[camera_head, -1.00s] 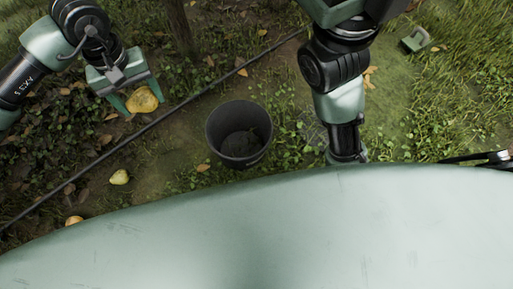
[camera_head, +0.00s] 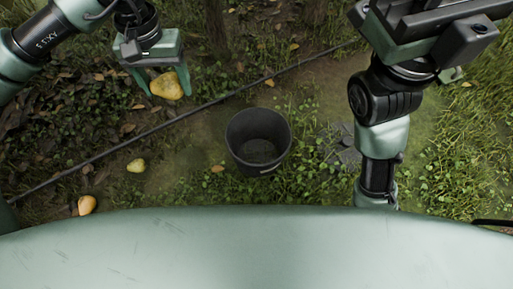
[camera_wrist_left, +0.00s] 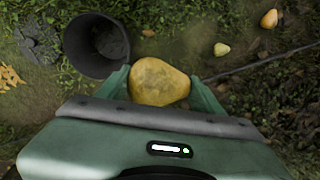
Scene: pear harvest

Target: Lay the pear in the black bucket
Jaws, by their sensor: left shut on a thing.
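A large yellow pear (camera_head: 166,86) sits between the fingers of my left gripper (camera_head: 166,90), which is shut on it. In the left wrist view the pear (camera_wrist_left: 158,82) fills the space between the two green fingertips. The black bucket (camera_head: 258,124) stands upright on the ground, right of and nearer than the held pear, and looks empty of fruit. It also shows in the left wrist view (camera_wrist_left: 78,42), up and left of the pear. My right arm is at the right of the head view; its gripper's fingers do not show clearly.
A small yellow-green pear (camera_head: 136,165) and an orange-yellow pear (camera_head: 86,205) lie on the ground left of the bucket. A dark hose (camera_head: 120,148) runs diagonally between my left gripper and the bucket. Grass and leaves surround them.

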